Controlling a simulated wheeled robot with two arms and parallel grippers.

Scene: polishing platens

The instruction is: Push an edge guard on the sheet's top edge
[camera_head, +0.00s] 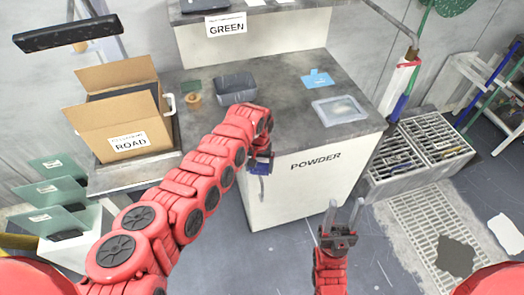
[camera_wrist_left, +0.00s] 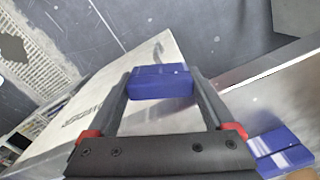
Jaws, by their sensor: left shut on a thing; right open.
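My left gripper (camera_head: 260,166) is shut on a small dark-blue block, likely an edge guard (camera_wrist_left: 160,82), in front of the white cabinet below the counter. The left wrist view shows the block between both fingertips. My right gripper (camera_head: 342,212) is open and empty, low over the floor in front of the cabinet. Several greenish glass sheets (camera_head: 47,192) with white labels stand tilted in dark holders at the far left, away from both grippers. I cannot tell which sheet is meant. A second blue piece (camera_wrist_left: 283,150) shows at the lower right of the left wrist view.
A cardboard box (camera_head: 117,118) labelled ROAD stands left on the bench. The counter above the POWDER cabinet (camera_head: 300,185) bears a dark tub (camera_head: 236,88), a clear tray (camera_head: 340,110) and a light-blue piece (camera_head: 318,78). A grated rack (camera_head: 420,150) stands right. Floor between is clear.

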